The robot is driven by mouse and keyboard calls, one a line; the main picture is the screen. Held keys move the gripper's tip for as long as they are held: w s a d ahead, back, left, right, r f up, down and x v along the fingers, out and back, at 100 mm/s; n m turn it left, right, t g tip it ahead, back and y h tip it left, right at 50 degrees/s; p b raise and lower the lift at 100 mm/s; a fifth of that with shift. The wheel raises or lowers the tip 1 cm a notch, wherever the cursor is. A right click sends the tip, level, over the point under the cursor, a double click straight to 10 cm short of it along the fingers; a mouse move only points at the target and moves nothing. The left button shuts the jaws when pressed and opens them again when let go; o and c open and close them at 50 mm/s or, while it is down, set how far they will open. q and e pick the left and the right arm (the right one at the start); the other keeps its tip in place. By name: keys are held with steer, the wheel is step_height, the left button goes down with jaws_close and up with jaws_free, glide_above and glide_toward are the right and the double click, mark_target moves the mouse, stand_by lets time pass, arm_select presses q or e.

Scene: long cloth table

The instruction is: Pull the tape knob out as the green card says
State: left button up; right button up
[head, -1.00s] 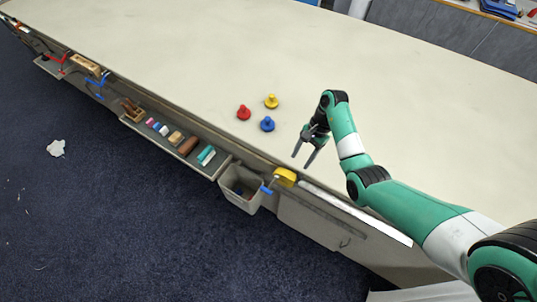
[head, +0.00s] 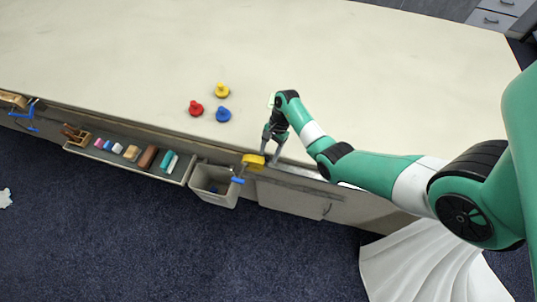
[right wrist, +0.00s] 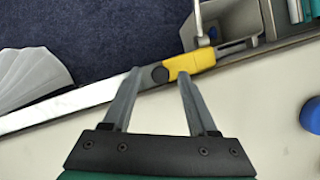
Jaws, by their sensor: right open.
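The yellow tape housing (head: 253,161) sits at the table's front edge. It also shows in the right wrist view (right wrist: 196,63), with the dark round tape knob (right wrist: 160,74) at its left end. My right gripper (head: 268,160) is open at the edge, just right of the housing. In the right wrist view its fingertips (right wrist: 160,75) appear on either side of the knob; I cannot tell whether they touch it. I cannot make out a green card in either view. My left gripper is not in view.
Red (head: 196,108), yellow (head: 221,90) and blue (head: 223,114) knobbed pieces stand on the table behind the edge. A grey bin (head: 214,184) and a tray (head: 120,155) of small blocks hang along the front. A pale strip (right wrist: 60,108) runs along the edge.

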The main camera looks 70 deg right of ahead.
steer(key=shift+a+f, duration=0.15)
steer(key=shift+f, duration=0.15)
steer(key=shift+c, duration=0.3)
jaws_close()
steer(key=shift+r, duration=0.1)
stand_by(0.9)
